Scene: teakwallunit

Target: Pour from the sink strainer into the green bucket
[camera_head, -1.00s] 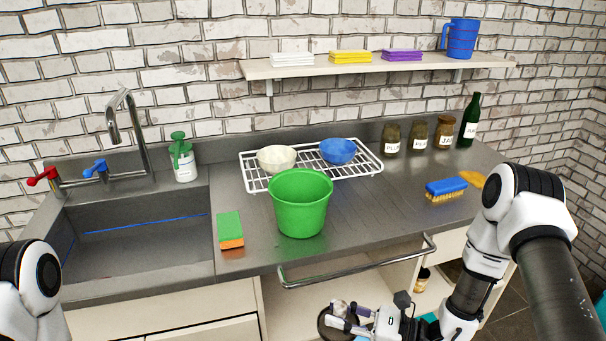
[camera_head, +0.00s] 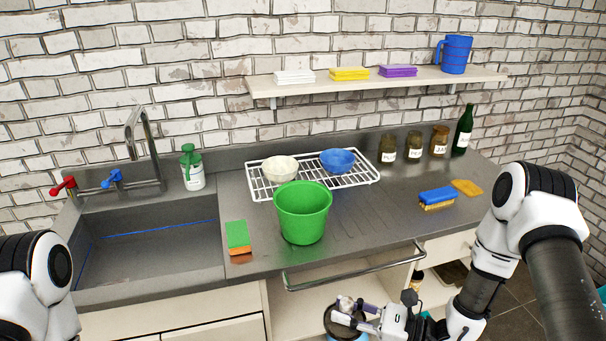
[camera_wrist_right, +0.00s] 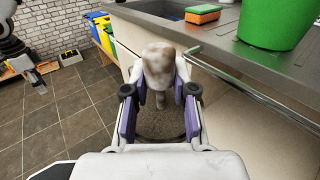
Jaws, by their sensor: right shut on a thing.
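The green bucket (camera_head: 303,215) stands upright on the counter near its front edge, and its side shows in the right wrist view (camera_wrist_right: 275,25). My right gripper (camera_head: 352,312) is low in front of the counter, below the bucket's level. In the right wrist view its purple-padded fingers (camera_wrist_right: 157,95) are shut on a pale, brown-stained knob-like end (camera_wrist_right: 158,62) with a stem. This appears to belong to the sink strainer, whose dark round part (camera_head: 331,320) shows beside the gripper. Its contents are unclear. My left gripper (camera_wrist_right: 38,85) shows small in the right wrist view, its jaws unclear.
A green-orange sponge (camera_head: 238,238) lies left of the bucket, beside the sink (camera_head: 150,255). A white wire rack (camera_head: 365,170) with two bowls is behind it. A metal rail (camera_head: 355,268) runs along the counter front above the right gripper.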

